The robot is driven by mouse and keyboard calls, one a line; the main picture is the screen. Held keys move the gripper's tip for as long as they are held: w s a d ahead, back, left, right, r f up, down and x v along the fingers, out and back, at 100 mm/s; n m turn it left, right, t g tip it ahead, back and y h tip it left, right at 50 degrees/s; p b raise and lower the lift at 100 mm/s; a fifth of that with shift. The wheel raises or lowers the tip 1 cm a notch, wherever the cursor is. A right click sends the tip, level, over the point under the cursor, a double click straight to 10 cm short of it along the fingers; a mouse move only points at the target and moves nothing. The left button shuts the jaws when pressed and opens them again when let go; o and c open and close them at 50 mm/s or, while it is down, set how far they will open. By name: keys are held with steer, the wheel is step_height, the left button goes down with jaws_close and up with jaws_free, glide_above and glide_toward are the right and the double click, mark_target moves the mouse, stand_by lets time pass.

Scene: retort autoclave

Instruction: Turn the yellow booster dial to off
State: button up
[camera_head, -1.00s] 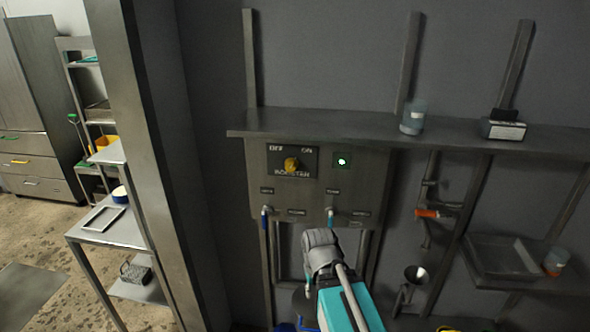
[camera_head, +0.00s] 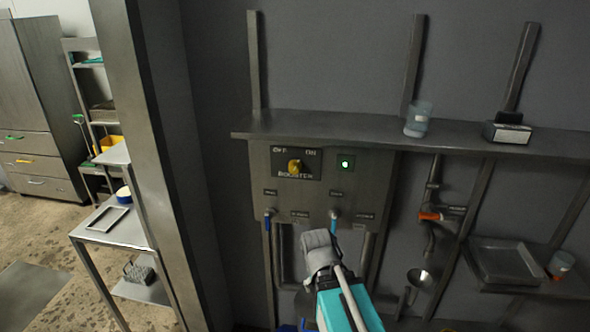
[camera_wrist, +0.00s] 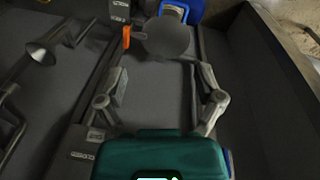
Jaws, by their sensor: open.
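The yellow booster dial (camera_head: 295,167) sits on a dark plate marked OFF at upper left, ON at upper right and BOOSTER below. The plate is on the grey wall panel (camera_head: 262,178). Which way the dial points is too small to tell. My arm, grey and teal, rises in front of the panel's lower edge, below and right of the dial. My gripper (camera_wrist: 162,90) shows in the wrist view, its two fingers spread wide with nothing held between them. The dial does not show in that view.
A green lamp (camera_head: 345,163) is lit right of the dial. Blue-handled valves (camera_head: 268,214) hang under the panel. A shelf (camera_head: 460,137) juts above it, carrying a jar (camera_head: 418,119) and a small box (camera_head: 507,129). A pillar (camera_head: 150,150) stands to the left.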

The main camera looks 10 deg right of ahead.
steer(key=w+d+r+m+t+h+p, duration=0.1)
steer(key=w+d+r+m+t+h, duration=0.15)
steer(key=w+r+h, duration=0.2)
steer(key=n+t+p, duration=0.3)
steer(key=t, duration=1.1)
glide_toward(294, 171)
steer(key=v, duration=0.3)
steer(key=shift+w+a+r+m, duration=0.1)
steer(key=shift+w+r+m, duration=0.1)
steer(key=shift+r+m, duration=0.1)
steer(key=shift+w, duration=0.15)
steer(key=x, duration=1.3)
steer(key=shift+w+d+f, duration=0.2)
steer(key=shift+w+d, duration=0.05)
